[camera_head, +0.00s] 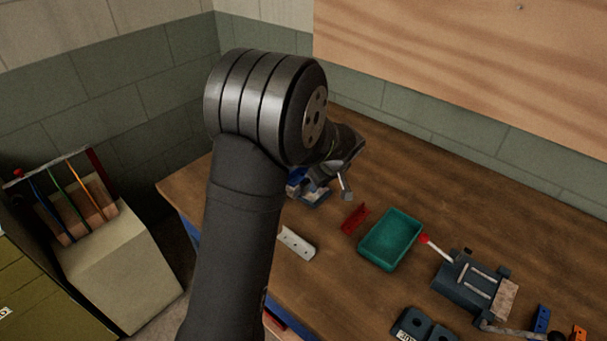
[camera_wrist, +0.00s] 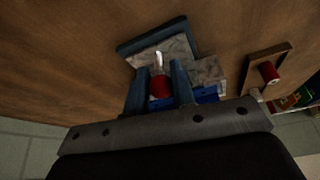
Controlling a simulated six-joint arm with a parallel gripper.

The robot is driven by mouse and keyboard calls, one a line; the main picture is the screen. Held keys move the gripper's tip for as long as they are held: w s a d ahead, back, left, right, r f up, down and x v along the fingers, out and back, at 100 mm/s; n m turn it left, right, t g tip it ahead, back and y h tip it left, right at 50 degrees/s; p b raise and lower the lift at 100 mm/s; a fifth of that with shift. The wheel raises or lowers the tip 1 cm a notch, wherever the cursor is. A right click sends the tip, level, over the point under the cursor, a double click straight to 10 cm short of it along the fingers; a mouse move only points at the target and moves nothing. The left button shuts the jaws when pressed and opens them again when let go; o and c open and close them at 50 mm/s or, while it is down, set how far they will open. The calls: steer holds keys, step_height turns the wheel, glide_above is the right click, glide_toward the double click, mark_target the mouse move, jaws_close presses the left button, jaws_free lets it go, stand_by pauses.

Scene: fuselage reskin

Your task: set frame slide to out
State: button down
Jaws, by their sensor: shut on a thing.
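My gripper (camera_wrist: 160,88) is shut on a red knob (camera_wrist: 161,86), which shows between its two fingers in the wrist view. A pale metal rod (camera_wrist: 158,62) stands out beyond the knob. The knob is at a fixture with grey speckled blocks (camera_wrist: 176,46) and a blue part (camera_wrist: 208,94), which seems to be the frame slide. How far the slide is in or out cannot be told.
A brown block with a red peg (camera_wrist: 268,72) stands to the right in the wrist view. On the bench are a green tray (camera_head: 391,240), a red bracket (camera_head: 354,219), a pale perforated strip (camera_head: 297,243) and a grey fixture with a red-tipped lever (camera_head: 466,284). Bare wood lies behind the tray.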

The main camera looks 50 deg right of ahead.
steer(key=shift+s, duration=0.55)
steer(key=c, duration=1.3)
jaws_free()
steer(key=shift+s, duration=0.15)
steer(key=shift+r, duration=0.5)
steer(key=v, duration=1.6)
steer(key=shift+s+a+r, duration=0.1)
steer(key=shift+s+r, duration=0.05)
